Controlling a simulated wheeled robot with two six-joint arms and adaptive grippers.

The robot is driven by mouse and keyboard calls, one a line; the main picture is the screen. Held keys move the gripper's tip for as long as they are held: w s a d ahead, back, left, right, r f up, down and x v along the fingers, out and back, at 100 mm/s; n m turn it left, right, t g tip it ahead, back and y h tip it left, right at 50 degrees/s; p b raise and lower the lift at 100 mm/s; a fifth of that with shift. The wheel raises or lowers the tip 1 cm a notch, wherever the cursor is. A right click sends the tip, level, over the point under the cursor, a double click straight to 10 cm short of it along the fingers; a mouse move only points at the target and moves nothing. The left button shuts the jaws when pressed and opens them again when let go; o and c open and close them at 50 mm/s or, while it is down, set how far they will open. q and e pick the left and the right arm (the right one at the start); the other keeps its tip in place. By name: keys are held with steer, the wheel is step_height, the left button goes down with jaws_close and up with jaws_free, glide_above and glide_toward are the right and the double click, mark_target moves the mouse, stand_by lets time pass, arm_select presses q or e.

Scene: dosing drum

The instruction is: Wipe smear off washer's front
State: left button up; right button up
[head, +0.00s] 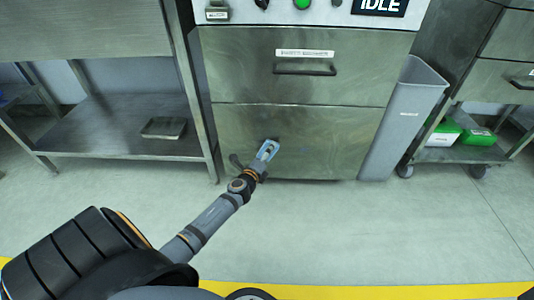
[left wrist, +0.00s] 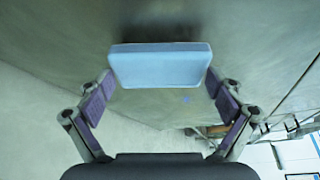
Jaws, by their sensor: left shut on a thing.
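The washer (head: 240,125) is a brushed steel machine with a drawer-like front, a dark handle and a panel reading IDLE. My left gripper (head: 262,160) is in front of its lower front panel, shut on a light blue pad (head: 268,149). In the left wrist view the blue pad (left wrist: 160,68) sits between the fingers, facing the steel panel (left wrist: 225,25). A dark shadow lies along its far edge; I cannot tell whether it touches the panel. A faint bluish spot (left wrist: 186,99) shows below the pad there. No clear smear stands out in the head view. My right gripper is out of view.
A steel table with a lower shelf (head: 110,135) stands at the left, holding a small flat box (head: 163,128). A grey bin (head: 405,115) stands against the washer's right side. A wheeled cart (head: 470,152) with green-topped boxes is farther right. The floor in front is clear.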

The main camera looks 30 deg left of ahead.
arm_select(q)
steer(key=s+d, duration=0.3)
steer(key=s, duration=0.3)
steer(key=shift+d, duration=0.35)
